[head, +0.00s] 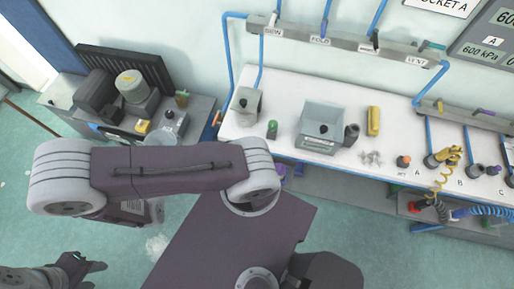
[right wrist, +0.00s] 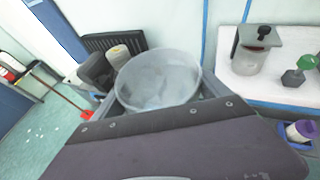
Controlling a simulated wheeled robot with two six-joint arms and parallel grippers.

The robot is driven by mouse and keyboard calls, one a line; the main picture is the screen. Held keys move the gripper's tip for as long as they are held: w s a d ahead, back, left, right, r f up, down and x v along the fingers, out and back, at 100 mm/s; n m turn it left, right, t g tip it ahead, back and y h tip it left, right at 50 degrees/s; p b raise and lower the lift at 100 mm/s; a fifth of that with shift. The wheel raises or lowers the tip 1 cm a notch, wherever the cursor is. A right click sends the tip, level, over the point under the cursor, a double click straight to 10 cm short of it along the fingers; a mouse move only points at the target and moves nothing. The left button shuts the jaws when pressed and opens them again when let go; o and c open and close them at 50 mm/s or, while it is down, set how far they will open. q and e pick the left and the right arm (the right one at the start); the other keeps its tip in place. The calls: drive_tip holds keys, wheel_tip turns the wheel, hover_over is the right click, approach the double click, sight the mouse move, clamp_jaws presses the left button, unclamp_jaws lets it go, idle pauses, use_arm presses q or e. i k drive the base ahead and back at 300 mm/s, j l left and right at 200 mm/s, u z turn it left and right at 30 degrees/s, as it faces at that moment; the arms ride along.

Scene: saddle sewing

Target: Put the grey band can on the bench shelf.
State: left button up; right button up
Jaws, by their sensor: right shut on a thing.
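A pale grey, open-topped can (right wrist: 158,80) fills the middle of the right wrist view, its inside partly visible. My right gripper (right wrist: 160,98) is shut on it, with a grey finger on either side. I cannot make out a band on the can from this angle. In the head view my right arm covers most of that gripper and can. My left gripper (head: 88,266) is low at the left edge of the head view, away from the bench, and its finger gap is unclear. A shelf (head: 340,186) shows under the white bench top (head: 285,88), partly in shadow.
On the bench stand a grey fixture (head: 245,104), a grey box (head: 326,126), a yellow block (head: 373,121) and fittings at the right. A side cabinet (head: 110,122) with machines stands at the left. Blue hoses hang from the wall rail (head: 345,42). Open floor lies at the lower right.

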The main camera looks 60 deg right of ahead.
sight(335, 188)
drive_tip(key=k+z, duration=0.1)
drive_tip(key=z, duration=0.4)
drive_tip(key=k+l+z, duration=0.1)
drive_tip(key=z, duration=0.4)
drive_tip(key=l+z, duration=0.15)
drive_tip(key=z, duration=0.3)
drive_tip(key=k+l+z, duration=0.15)
drive_tip(key=z, duration=0.35)
drive_tip(key=l+z, duration=0.2)
drive_tip(key=z, duration=0.3)
drive_tip(key=l+z, duration=0.1)
drive_tip(key=z, duration=0.3)
drive_tip(key=i+l+z, duration=0.1)
drive_tip(key=z, duration=0.3)
drive_tip(key=i+z, duration=0.15)
drive_tip(key=z, duration=0.25)
